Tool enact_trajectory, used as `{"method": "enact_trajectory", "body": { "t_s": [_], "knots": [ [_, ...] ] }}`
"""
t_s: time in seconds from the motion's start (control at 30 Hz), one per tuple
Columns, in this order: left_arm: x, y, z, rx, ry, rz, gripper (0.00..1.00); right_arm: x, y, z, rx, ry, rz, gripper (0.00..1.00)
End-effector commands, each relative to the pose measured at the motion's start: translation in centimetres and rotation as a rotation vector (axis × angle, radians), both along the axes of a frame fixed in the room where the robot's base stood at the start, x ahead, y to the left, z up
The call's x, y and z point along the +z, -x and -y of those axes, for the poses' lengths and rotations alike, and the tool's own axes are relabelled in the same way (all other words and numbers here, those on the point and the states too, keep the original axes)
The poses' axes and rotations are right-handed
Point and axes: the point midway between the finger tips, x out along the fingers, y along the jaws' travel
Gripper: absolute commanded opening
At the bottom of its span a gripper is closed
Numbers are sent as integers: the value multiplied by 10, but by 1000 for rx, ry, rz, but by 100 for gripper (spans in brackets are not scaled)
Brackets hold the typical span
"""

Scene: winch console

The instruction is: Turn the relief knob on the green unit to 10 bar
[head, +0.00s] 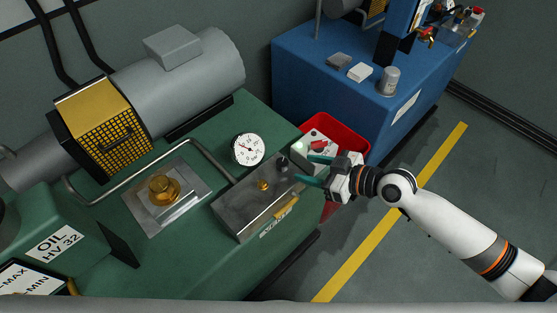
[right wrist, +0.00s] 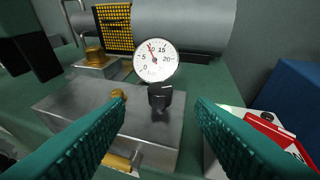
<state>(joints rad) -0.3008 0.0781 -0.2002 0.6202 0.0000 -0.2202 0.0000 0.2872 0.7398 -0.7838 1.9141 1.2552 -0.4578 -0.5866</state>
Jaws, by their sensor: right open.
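The green unit (head: 225,255) carries a grey metal block (head: 240,210). A black knob (head: 282,164) stands on the block near its right end; it also shows in the right wrist view (right wrist: 160,95). A white round gauge (head: 248,150) stands behind the knob. In the right wrist view the gauge (right wrist: 156,62) has its red needle pointing up and left, near the 10. My right gripper (head: 312,170) is open and empty, just right of the knob. In its wrist view the knob appears between the green fingers, ahead of them, apparently untouched. My left gripper is out of view.
A small brass knob (head: 263,185) and a yellow handle (head: 287,207) are on the block. A pale box with a red switch (head: 319,144) and a red bin (head: 350,140) are near my gripper. A blue cabinet (head: 330,92) stands behind. Floor is clear at right.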

Motion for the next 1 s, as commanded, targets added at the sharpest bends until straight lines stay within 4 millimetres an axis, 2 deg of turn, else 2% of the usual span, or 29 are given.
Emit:
{"method": "enact_trajectory", "body": {
  "t_s": [0.2,0.47,0.6,0.9,0.93,1.0],
  "knots": [
    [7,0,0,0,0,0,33,-15,-21,-38,1,-3,-1,50],
    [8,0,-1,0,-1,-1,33,-32,-41,-71,0,-1,0,50],
    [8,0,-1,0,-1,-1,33,-37,-45,-78,0,0,-1,50],
    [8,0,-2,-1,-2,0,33,-38,-46,-80,-1,1,0,50],
    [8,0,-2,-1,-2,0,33,-38,-46,-80,-1,1,0,48],
    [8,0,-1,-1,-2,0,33,-38,-46,-80,-1,1,0,37]
  ]
}}
